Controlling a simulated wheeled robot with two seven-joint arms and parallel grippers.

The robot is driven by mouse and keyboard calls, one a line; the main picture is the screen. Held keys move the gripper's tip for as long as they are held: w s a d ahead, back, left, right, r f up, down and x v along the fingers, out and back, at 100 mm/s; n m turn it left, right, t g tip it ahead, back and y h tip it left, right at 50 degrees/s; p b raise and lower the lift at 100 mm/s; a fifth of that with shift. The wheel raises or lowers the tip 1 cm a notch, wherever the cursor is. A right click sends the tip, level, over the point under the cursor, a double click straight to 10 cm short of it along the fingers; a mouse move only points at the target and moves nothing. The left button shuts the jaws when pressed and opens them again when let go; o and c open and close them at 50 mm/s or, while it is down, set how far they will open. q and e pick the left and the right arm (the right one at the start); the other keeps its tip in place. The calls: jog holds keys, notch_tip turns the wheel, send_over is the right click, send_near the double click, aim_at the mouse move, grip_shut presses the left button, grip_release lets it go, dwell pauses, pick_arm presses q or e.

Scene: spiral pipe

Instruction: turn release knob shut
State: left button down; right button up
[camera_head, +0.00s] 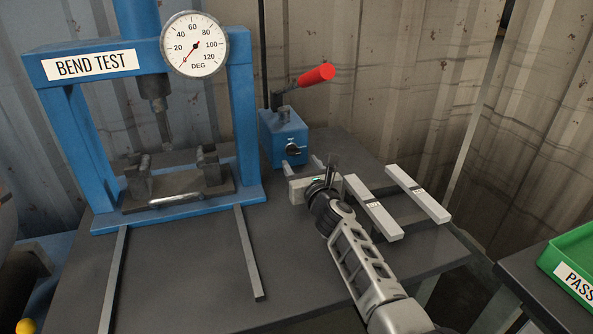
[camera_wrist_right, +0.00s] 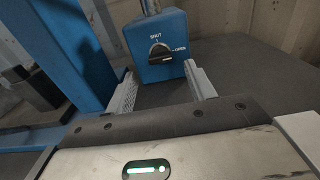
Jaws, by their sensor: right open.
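The release knob (camera_head: 294,150) is a small dark knob on the front of a blue pump box (camera_head: 278,132). In the right wrist view the knob (camera_wrist_right: 160,57) has a SHUT label above it and an OPEN label to its right. Its bar looks roughly level, towards OPEN. My right gripper (camera_head: 303,163) is open just in front of the box. In the wrist view its two fingers (camera_wrist_right: 158,72) stand apart, left and right of the knob, with nothing seen between them. Whether they reach the knob's depth is unclear. My left gripper is not in view.
A blue BEND TEST press (camera_head: 245,110) with a dial gauge (camera_head: 195,44) stands left of the box. A red-handled lever (camera_head: 316,76) rises above the box. Two pale bars (camera_head: 418,194) lie right of my arm. A green PASS tray (camera_head: 577,258) is at far right.

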aim_at(294, 154)
jog(key=w, duration=0.1)
jog(key=b, duration=0.1)
jog(key=w+b, duration=0.1)
jog(key=shift+w+a+f, duration=0.3)
jog(key=shift+a+f, duration=0.05)
jog(key=shift+w+a+r+b, duration=0.15)
jog(key=shift+w+r+b, duration=0.05)
jog(key=shift+w+b, duration=0.25)
jog(key=shift+w+a+r+b, duration=0.15)
jog(key=shift+w+b, duration=0.15)
jog(key=shift+b, duration=0.2)
jog(key=shift+c, duration=0.3)
jog(key=c, duration=0.9)
